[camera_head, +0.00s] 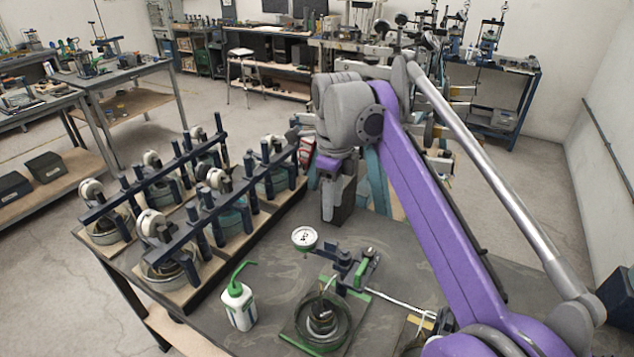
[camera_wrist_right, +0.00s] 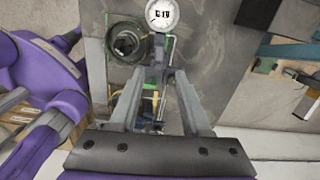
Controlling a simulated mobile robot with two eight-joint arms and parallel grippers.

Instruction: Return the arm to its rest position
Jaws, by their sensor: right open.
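My right arm comes in from the right in the head view, and its purple link rises over the table to a grey wrist. The lever frame (camera_head: 350,270) stands on the table, with a white dial (camera_head: 305,238) and a dark round pot (camera_head: 322,318). The dial (camera_wrist_right: 160,14) and pot (camera_wrist_right: 127,42) also show in the right wrist view. My left gripper is out of view.
A green-capped white bottle (camera_head: 239,306) stands left of the pot. Several lever frames (camera_head: 190,205) on boards fill the table's left side. Bare tabletop (camera_head: 285,270) lies between the bottle and the frame.

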